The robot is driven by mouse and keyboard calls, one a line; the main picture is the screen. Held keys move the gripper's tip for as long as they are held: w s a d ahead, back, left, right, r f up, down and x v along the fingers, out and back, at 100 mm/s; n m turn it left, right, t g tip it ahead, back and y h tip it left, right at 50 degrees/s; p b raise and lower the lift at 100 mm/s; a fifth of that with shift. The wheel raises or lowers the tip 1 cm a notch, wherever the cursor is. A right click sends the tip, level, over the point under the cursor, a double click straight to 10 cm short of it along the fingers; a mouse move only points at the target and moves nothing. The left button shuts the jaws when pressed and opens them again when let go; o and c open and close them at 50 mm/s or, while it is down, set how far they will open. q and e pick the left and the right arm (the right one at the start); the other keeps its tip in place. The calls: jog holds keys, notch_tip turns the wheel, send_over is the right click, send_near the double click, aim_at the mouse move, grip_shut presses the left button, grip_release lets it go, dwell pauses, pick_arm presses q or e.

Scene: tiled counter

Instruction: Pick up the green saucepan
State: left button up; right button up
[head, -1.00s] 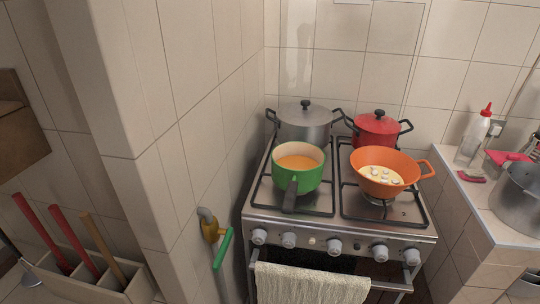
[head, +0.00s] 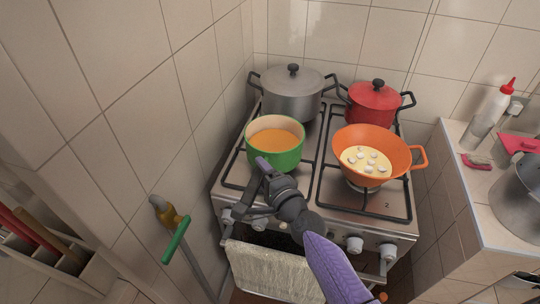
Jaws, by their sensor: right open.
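The green saucepan (head: 275,157) stands on the front left of the stove, with a cream inside and orange contents. Its dark handle (head: 247,193) points toward the front left. My right gripper (head: 263,178) is open at the handle, near where it joins the pan, and reaches in from the lower right on a purple arm. The gripper covers part of the handle, and I cannot tell whether it touches it. My left gripper is not in view.
An orange pan (head: 372,145) with pale pieces is on the front right burner. A grey pot (head: 292,98) and a red pot (head: 373,104) stand behind. A tiled wall closes off the left side. A towel (head: 272,270) hangs in front.

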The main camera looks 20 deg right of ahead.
jog(key=shift+w+a, duration=0.1)
jog(key=shift+w, duration=0.25)
jog(key=shift+s, duration=0.1)
grip_shut()
dwell(0.4)
dwell(0.7)
